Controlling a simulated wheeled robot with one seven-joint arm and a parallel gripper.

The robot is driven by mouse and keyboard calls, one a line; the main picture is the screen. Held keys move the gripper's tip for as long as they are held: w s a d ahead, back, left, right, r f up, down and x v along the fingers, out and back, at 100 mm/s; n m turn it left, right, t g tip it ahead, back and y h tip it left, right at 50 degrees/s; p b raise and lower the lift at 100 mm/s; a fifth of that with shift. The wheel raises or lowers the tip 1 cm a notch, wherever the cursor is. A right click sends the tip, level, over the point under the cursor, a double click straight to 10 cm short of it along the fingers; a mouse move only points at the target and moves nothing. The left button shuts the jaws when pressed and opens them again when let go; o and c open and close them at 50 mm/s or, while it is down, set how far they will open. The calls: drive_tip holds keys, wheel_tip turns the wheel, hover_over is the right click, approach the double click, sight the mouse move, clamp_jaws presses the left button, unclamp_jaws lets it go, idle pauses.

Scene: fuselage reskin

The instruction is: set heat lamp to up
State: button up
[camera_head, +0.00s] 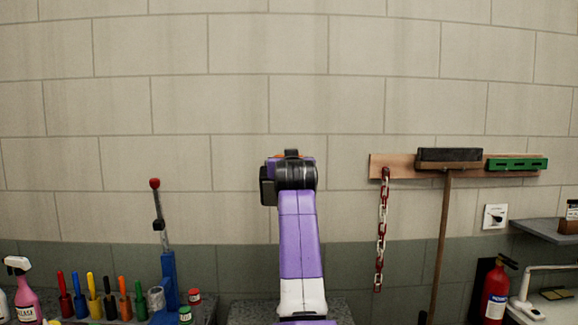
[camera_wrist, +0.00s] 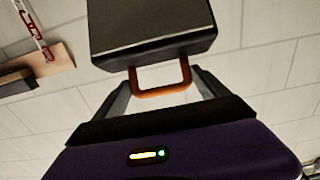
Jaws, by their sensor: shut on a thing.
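The heat lamp (camera_wrist: 150,38) appears to be the dark box-shaped head at the top of the wrist view, with an orange U-shaped handle (camera_wrist: 163,93) on its near side. My gripper (camera_wrist: 162,84) has its two grey fingers on either side of this handle and is shut on it. In the head view my raised purple and white arm stands in the middle, and its end hides the gripper and most of the lamp. Only a small orange patch shows at the top of the arm there.
A wooden rail (camera_head: 375,167) with a red and white chain (camera_head: 382,235) and a broom (camera_head: 442,225) is on the wall at right. A fire extinguisher (camera_head: 496,292) stands lower right. Several tools and bottles line the bench at left, near a blue red-knobbed lever (camera_head: 169,280).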

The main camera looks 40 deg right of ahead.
drive_tip(key=shift+s+d+r, duration=0.2)
drive_tip(key=shift+r, duration=0.25)
drive_tip(key=o, duration=1.8)
drive_tip(key=shift+c, duration=0.2)
drive_tip(key=shift+f, duration=0.25)
drive_tip(key=shift+a, duration=0.1)
drive_tip(key=b+v, duration=0.3)
drive_tip(key=v, duration=0.4)
drive_tip(key=shift+s+a, duration=0.2)
drive_tip(key=shift+s, duration=0.1)
